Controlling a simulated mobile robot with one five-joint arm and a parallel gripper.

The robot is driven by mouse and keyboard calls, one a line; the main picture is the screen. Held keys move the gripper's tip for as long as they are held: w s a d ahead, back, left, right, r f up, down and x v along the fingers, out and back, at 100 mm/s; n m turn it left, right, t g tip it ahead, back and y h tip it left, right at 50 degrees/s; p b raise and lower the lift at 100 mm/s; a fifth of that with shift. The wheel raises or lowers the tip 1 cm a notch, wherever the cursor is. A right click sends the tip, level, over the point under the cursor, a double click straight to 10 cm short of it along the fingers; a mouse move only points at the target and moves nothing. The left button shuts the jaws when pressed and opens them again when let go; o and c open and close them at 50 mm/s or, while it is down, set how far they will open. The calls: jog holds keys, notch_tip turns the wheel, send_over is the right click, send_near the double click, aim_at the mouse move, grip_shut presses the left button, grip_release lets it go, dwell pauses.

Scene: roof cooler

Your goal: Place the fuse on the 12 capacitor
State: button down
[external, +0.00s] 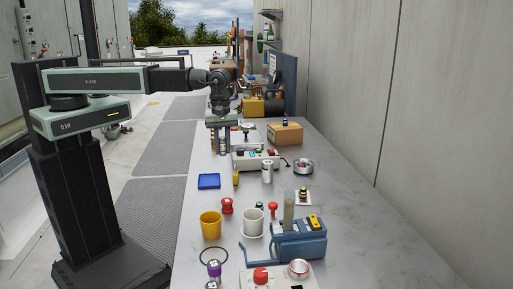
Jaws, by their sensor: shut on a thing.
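My gripper (219,140) hangs pointing down over the far left part of the bench. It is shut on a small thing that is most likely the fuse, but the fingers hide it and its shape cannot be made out. A silver upright cylinder (267,171) stands in front of the grey box with buttons, to the right of and nearer than my gripper. It looks like a capacitor, but no number can be read on it. I cannot tell which thing is the 12 capacitor.
The grey button box (255,159) stands close to the gripper, with a cardboard box (285,133) behind it.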

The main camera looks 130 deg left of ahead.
jog(key=s+a+r+p, duration=0.1)
jog(key=s+a+r, duration=0.1)
jog(key=a, duration=0.1)
jog(key=b, duration=0.2)
send_over(268, 161)
jog(key=shift+s+d+f, duration=0.15)
jog(key=shift+d+f, duration=0.2)
jog(key=shift+f, duration=0.3)
jog(key=f+b, duration=0.1)
jog(key=f, duration=0.1)
jog(key=f+b, duration=0.2)
jog(key=shift+w+a+b, duration=0.15)
jog(key=shift+w+b, duration=0.05)
jog(key=shift+b, duration=0.1)
jog(key=shift+r, duration=0.25)
jog(key=shift+f, duration=0.2)
jog(key=c, duration=1.2)
grip_release()
jog(key=shift+c, duration=0.2)
jog(key=shift+r, duration=0.15)
